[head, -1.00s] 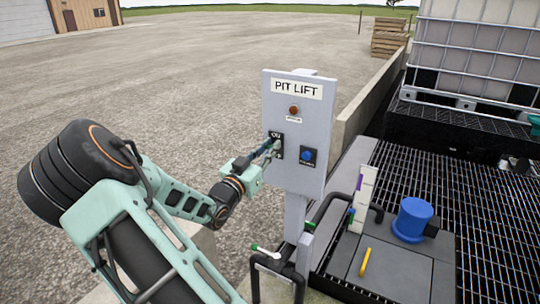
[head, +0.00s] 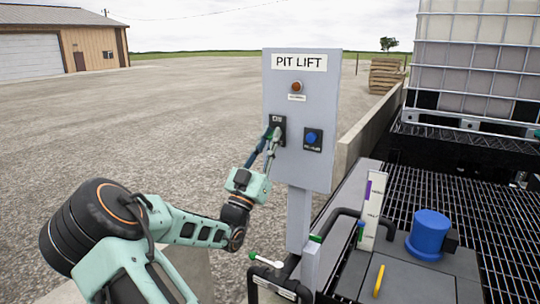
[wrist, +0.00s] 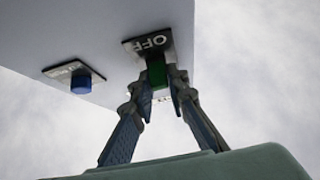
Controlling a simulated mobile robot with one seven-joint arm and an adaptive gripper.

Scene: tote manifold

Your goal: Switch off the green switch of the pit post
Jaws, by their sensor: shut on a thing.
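The pit post is a grey panel (head: 318,100) labelled "PIT LIFT" on an upright post. Its green switch (wrist: 157,76) sits under a plate (wrist: 149,42) reading "OFF" in the wrist view. My gripper (head: 272,138) is at the panel's left side. In the wrist view its two fingers stand on either side of the green switch and are shut on it. In the head view the fingertips mostly hide the switch.
A blue button (head: 311,138) is on the panel right of the switch, with a red-brown lamp (head: 296,87) above. Black pipes and a green-tipped white lever (head: 266,260) are below. Open gravel lies left.

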